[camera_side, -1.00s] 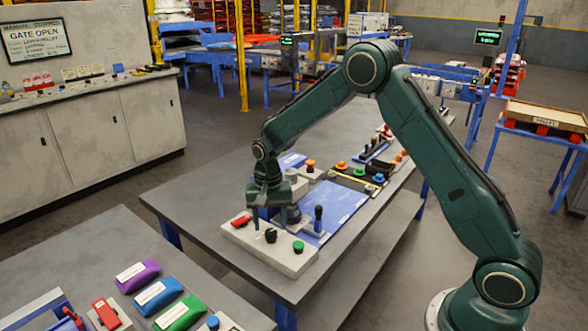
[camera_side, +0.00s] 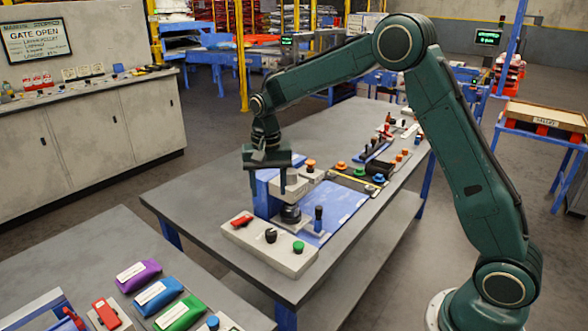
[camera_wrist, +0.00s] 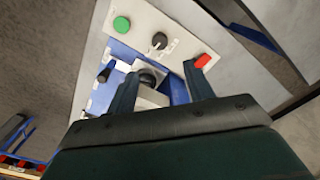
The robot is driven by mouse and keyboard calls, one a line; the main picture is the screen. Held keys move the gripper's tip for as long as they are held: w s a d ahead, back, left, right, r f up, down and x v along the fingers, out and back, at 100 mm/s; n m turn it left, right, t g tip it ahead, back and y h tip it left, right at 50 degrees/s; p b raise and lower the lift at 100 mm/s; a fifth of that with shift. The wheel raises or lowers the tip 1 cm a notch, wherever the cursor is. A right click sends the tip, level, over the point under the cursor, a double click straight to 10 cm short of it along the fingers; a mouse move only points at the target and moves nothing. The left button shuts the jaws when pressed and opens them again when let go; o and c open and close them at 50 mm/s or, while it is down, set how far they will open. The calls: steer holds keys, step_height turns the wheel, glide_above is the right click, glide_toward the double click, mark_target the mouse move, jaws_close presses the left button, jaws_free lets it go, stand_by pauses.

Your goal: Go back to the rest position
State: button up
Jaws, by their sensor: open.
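My gripper (camera_side: 268,186) is open and empty. In the side view it hangs in the air above the near end of the long grey table (camera_side: 190,197). Its two fingers point down, over a blue and grey device with a dark round part (camera_side: 290,213). In the wrist view both fingers of my gripper (camera_wrist: 160,85) show apart, with the dark round part (camera_wrist: 148,77) and its grey block between and beyond them. The fingers look clear of it in the side view.
A pale control box (camera_side: 262,248) with a red switch (camera_side: 242,221), black knob (camera_side: 270,236) and green button (camera_side: 298,247) stands at the table's near end. A black lever (camera_side: 318,218) stands upright beside the device. Coloured sacks (camera_side: 158,294) lie on the front-left table.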

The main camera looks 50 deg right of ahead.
steer(key=s+r+n+t, duration=0.1)
steer(key=s+r+n, duration=0.1)
steer(key=s+r, duration=0.6)
steer(key=s+a+r+n+t, duration=0.1)
steer(key=s+r+n+t, duration=0.1)
steer(key=s, duration=1)
steer(key=s+a+r+n+t, duration=0.1)
steer(key=s+n, duration=0.4)
steer(key=s, duration=0.7)
step_height(320, 180, up, 2)
steer(key=shift+r+t, duration=0.1)
steer(key=shift+t, duration=0.7)
